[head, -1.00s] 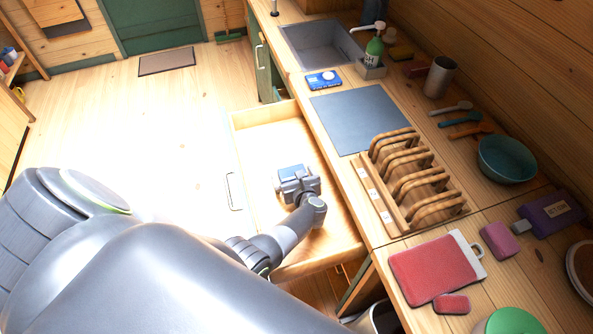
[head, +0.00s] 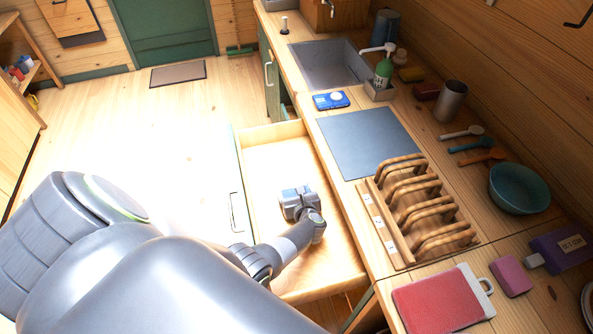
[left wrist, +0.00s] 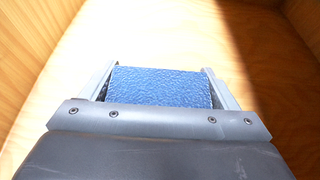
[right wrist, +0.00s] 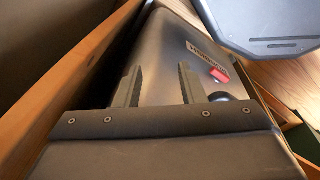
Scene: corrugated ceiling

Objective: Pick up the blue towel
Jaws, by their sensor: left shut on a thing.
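The blue towel (left wrist: 160,88) is a folded, rough-textured block between the two fingers of my left gripper (left wrist: 160,76) in the left wrist view. The fingers press on its left and right sides. In the head view, my left gripper (head: 297,200) is down in the open drawer, with a bit of blue towel (head: 289,193) showing at it. Whether the towel touches the drawer floor I cannot tell. My right gripper (right wrist: 160,84) shows only in the right wrist view, its fingers apart with nothing between them.
The open wooden drawer (head: 262,150) has walls around my left gripper and looks otherwise bare. The counter beside it holds a wooden rack (head: 420,210), a blue-grey board (head: 365,140), a sink (head: 325,65) and a teal bowl (head: 518,188). Open floor (head: 130,130) lies to the left.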

